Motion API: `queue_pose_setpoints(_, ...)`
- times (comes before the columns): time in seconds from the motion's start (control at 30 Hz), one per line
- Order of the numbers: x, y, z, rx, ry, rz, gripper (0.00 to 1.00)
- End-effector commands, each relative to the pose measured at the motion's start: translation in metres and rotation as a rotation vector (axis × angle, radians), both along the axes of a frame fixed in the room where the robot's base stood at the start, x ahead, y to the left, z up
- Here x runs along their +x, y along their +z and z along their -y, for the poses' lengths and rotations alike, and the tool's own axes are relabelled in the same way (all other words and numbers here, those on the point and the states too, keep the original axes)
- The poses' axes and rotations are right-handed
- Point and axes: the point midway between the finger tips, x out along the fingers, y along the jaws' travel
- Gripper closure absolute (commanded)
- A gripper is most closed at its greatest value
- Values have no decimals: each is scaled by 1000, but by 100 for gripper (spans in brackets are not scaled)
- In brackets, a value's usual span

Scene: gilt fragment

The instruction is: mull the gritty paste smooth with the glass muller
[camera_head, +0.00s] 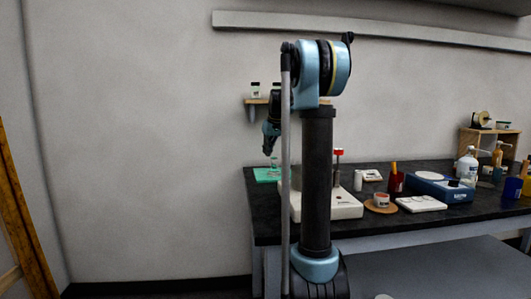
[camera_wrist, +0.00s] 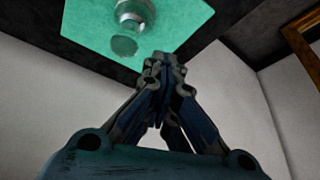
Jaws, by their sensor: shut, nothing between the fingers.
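The glass muller (camera_head: 274,163) stands on a green slab (camera_head: 262,176) at the left end of the dark bench. In the wrist view a round clear-and-grey piece (camera_wrist: 133,13), seemingly the muller, is on the green slab (camera_wrist: 85,20). Beside it is a dark round patch (camera_wrist: 124,46); I cannot tell whether this is the paste or a shadow. My gripper (camera_head: 267,151) is above the slab, pointing down, apart from the muller. In the wrist view my gripper (camera_wrist: 167,62) has its fingertips together and empty. My arm hides part of the bench.
A white device (camera_head: 340,207) with a red-topped post stands right of the slab. A small wall shelf (camera_head: 257,101) with jars is close behind my gripper. Further right are a red cup (camera_head: 396,182), a white palette (camera_head: 421,204) and a blue device (camera_head: 442,190).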

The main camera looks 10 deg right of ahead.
Motion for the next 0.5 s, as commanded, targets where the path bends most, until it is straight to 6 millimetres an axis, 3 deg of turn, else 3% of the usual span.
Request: queue_pose_setpoints(0.5, 0, -9, -1, 1, 1, 0, 100)
